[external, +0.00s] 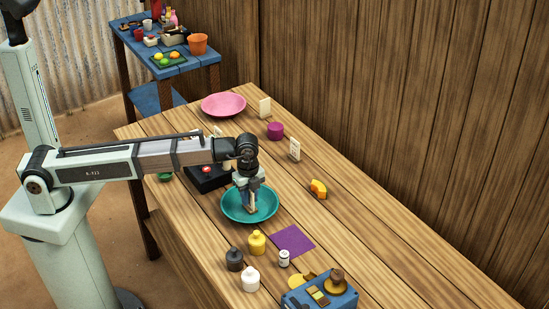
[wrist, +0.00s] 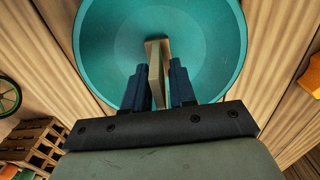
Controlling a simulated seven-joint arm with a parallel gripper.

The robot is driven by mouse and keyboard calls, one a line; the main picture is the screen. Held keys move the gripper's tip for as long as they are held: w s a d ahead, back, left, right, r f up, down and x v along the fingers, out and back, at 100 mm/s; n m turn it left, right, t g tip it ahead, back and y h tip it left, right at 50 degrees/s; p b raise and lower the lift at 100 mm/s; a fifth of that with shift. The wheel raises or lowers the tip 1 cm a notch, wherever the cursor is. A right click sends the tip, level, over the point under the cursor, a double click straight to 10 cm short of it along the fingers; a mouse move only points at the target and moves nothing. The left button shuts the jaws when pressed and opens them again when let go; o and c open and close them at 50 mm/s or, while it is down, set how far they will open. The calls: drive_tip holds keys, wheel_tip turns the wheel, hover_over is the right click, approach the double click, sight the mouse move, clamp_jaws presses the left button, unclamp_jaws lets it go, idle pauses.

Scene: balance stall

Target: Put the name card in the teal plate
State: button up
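The teal plate (external: 232,211) lies on the wooden table, below my gripper. My gripper (external: 250,203) points down over the middle of the plate. In the wrist view its two dark fingers (wrist: 160,80) stand either side of a pale beige name card (wrist: 157,52) and appear closed on it. The card is on edge, with its end over the inside of the teal plate (wrist: 215,45). I cannot tell whether the card touches the plate bottom. In the external view the card is mostly hidden by the fingers.
Other small cards stand farther back (external: 265,108) and to the right (external: 295,150).

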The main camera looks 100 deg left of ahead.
drive_tip(key=shift+o, duration=1.3)
drive_tip(key=shift+r, duration=0.15)
drive_tip(key=shift+r, duration=3.35)
